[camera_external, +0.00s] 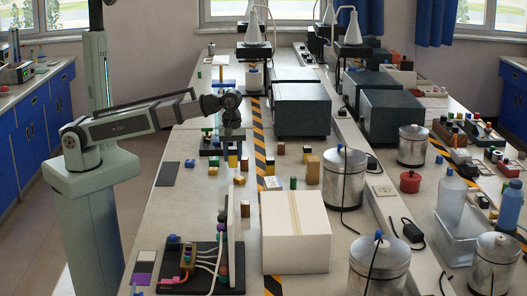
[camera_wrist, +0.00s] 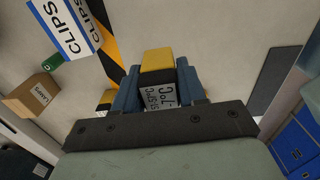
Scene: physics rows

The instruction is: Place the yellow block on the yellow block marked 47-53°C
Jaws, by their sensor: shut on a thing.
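In the wrist view my gripper (camera_wrist: 158,80) is shut on a yellow block (camera_wrist: 157,59). The block shows a yellow face, a dark band and a white label with upside-down print ending in °C; I cannot read its numbers for sure. In the outside view my gripper (camera_external: 233,140) points down over the bench, with a yellow block (camera_external: 232,161) right below it; I cannot tell whether that is the held one. Other small yellow blocks (camera_external: 213,170) lie close by. I cannot make out a 47-53°C mark on any block.
A large white box (camera_external: 294,228) and a board with cables (camera_external: 200,268) stand nearer the camera. Yellow-black tape (camera_wrist: 98,40) and a CLIPS sign (camera_wrist: 62,30) show in the wrist view.

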